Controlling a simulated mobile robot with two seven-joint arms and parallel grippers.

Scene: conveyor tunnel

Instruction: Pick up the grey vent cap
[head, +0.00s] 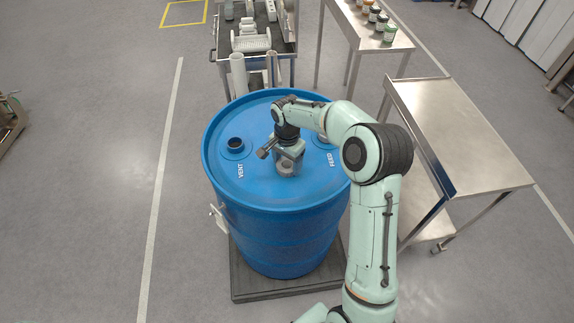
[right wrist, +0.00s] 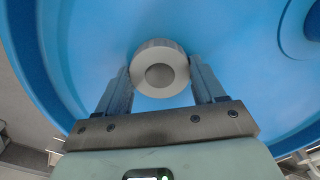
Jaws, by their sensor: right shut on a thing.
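The grey vent cap (right wrist: 159,46) is a round ribbed cap with a recessed middle, seen in the right wrist view between my right gripper's two fingers (right wrist: 161,74). The fingers touch its sides. In the head view, the right gripper (head: 288,166) is over the front middle of the blue drum's lid (head: 250,186), with the cap (head: 286,170) partly hidden between its fingers. I cannot tell whether the cap touches the lid. The opening marked VENT (head: 236,144) is dark and uncovered, left of the gripper. My left gripper is not in view.
The FEED opening (head: 325,138) is at the lid's right, partly behind my arm. The drum stands on a dark pallet (head: 245,287). A bare steel table (head: 455,125) is at the right. A cart (head: 221,61) with white parts stands behind.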

